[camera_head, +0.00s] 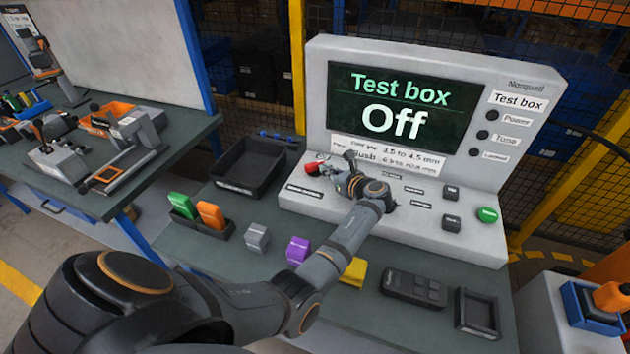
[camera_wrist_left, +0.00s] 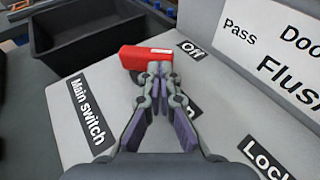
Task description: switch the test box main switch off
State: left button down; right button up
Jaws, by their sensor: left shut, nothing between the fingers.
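The test box (camera_head: 420,67) stands at the back of the bench, and its screen reads "Test box Off". Its red main switch (camera_head: 312,169) is at the left of the sloped panel. In the left wrist view the red switch handle (camera_wrist_left: 146,57) lies with its right end beside the "Off" label (camera_wrist_left: 191,50). My left gripper (camera_head: 328,172) is shut and empty, with its fingertips (camera_wrist_left: 155,68) right at the handle's near side. I cannot tell whether they touch it. The fingers partly cover the other position label. My right gripper is not in view.
A black tray (camera_head: 249,165) stands left of the box. Green and orange pieces sit in a holder, with grey, purple (camera_head: 298,250) and yellow blocks in front. A dark remote-like device (camera_head: 414,287) and an empty small tray (camera_head: 478,313) lie front right. Buttons (camera_head: 488,214) are on the panel's right.

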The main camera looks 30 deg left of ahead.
pick_arm(q)
jog(key=n+g+b, duration=0.1)
jog(key=w+n+g+b, duration=0.1)
jog(key=n+g, duration=0.1)
jog(key=shift+w+a+f+g+y+b, duration=0.1)
jog(key=shift+w+g+y+b, duration=0.1)
jog(key=shift+g+y+b, duration=0.15)
jog(key=shift+w+b, duration=0.2)
jog(key=shift+b, duration=0.1)
jog(key=shift+w+a, duration=0.3)
jog(key=shift+w, duration=0.1)
jog(key=shift+w+a, duration=0.1)
jog(key=shift+w, duration=0.1)
